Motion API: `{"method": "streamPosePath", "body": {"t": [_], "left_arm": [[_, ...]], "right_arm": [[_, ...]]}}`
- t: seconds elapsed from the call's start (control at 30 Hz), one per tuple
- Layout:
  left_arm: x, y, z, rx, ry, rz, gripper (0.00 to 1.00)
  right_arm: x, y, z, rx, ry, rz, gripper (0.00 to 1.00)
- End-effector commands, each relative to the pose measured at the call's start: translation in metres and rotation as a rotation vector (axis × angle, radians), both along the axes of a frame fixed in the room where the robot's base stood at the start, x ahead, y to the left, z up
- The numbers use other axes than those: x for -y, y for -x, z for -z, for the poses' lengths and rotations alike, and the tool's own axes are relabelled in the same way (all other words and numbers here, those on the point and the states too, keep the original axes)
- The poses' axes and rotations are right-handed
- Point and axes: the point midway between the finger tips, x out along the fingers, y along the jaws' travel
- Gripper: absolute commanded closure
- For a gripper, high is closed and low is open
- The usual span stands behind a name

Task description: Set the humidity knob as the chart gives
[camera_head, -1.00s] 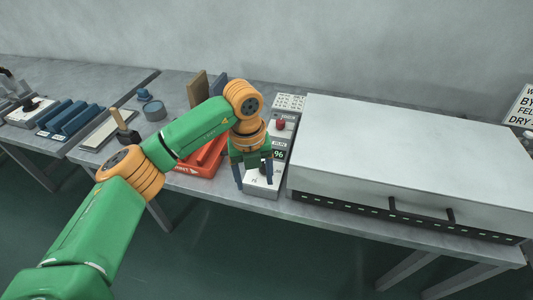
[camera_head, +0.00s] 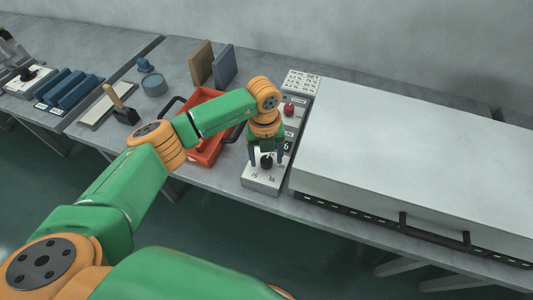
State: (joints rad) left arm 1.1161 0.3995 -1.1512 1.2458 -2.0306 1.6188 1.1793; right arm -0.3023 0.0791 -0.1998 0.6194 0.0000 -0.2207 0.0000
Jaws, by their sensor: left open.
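The humidity control box (camera_head: 262,184) is a pale grey panel at the table's front edge, left of the big white case. A black knob (camera_head: 267,162) sits on its sloped face, with small numbers printed below. A dark display, partly hidden, shows a 6 (camera_head: 287,146). The chart (camera_head: 301,82) is a white plate with rows of small print headed SET, too small to read fully. My left gripper (camera_head: 266,161) points down over the box, open, its fingers on either side of the knob. Whether they touch it I cannot tell. My right gripper is not in view.
A red knob (camera_head: 289,109) stands on the box behind the gripper. A large white case (camera_head: 420,165) with a dark handle is close on the right. A red tray (camera_head: 208,153) is close on the left. Two upright boards (camera_head: 201,64) stand behind it.

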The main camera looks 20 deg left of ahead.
Motion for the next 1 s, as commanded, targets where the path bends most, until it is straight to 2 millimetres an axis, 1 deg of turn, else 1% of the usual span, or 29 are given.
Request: {"method": "streamPosePath", "body": {"t": [0.1,0.13,0.17,0.2,0.27,0.3,0.4,0.57,0.73,0.87,1.0], "left_arm": [[0.0,0.0,0.0,0.0,0.0,0.0,0.28],[0.0,0.0,0.0,0.0,0.0,0.0,0.31],[0.0,0.0,0.0,0.0,0.0,0.0,0.39],[0.0,0.0,0.0,0.0,0.0,0.0,0.5],[0.0,0.0,0.0,0.0,0.0,0.0,0.66],[0.0,0.0,0.0,0.0,0.0,0.0,0.77],[0.0,0.0,0.0,0.0,0.0,0.0,1.0],[0.0,0.0,0.0,0.0,0.001,0.003,1.0],[0.0,0.0,0.001,0.002,0.001,0.041,1.0],[0.0,-0.001,0.002,0.003,0.001,0.11,1.0],[0.0,-0.001,0.003,0.004,0.001,0.22,1.0]], "right_arm": [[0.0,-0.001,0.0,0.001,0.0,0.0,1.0],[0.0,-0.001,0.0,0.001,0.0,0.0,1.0],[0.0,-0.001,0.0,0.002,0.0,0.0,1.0],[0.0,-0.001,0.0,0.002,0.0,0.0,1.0],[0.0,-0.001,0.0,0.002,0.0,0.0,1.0],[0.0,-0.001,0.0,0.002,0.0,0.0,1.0],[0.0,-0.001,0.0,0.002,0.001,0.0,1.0],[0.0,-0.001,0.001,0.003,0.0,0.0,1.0],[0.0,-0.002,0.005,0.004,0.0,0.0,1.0],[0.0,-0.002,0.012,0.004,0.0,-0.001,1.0],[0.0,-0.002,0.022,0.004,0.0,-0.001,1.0]]}}
